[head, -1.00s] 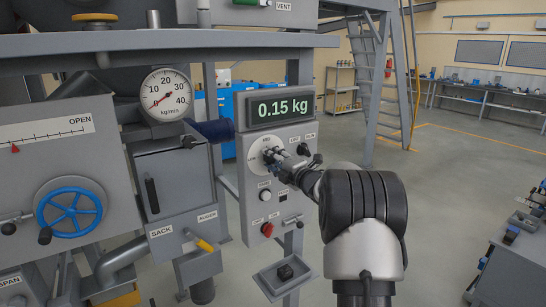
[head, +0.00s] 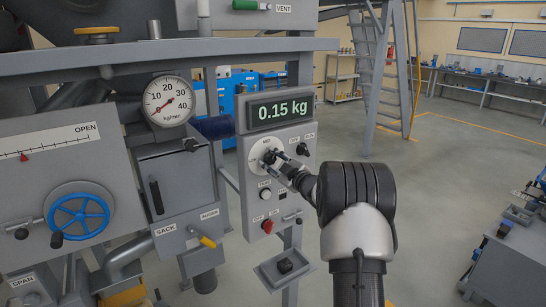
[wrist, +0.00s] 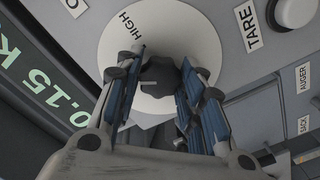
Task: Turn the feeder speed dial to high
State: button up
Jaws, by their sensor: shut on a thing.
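The feeder speed dial is a black knob (wrist: 160,76) on a round white plate (wrist: 112,42) marked HIGH. In the wrist view the HIGH label is at the plate's upper left, and a pale line on the knob points left, not straight at the label. My gripper (wrist: 157,88) is shut on the knob, one blue-padded finger on each side. In the head view my gripper (head: 273,158) reaches the white plate (head: 259,147) from the lower right. The fingers hide most of the knob there.
A display (head: 283,111) above the dial reads 0.15 kg. The TARE button (wrist: 297,10), a red knob (head: 267,225) and a small tray (head: 284,268) are close by. A flow gauge (head: 168,100) and a blue handwheel (head: 78,217) stand left.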

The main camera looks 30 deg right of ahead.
jog(key=m+p, duration=0.3)
jog(key=m, duration=0.3)
jog(key=shift+r+m+p, duration=0.1)
jog(key=shift+m+p, duration=0.2)
jog(key=m+p, duration=0.2)
jog(key=m, duration=0.3)
jog(key=shift+p, duration=0.3)
jog(key=o, duration=1.1)
jog(key=shift+c, duration=0.2)
jog(key=s, duration=1.2)
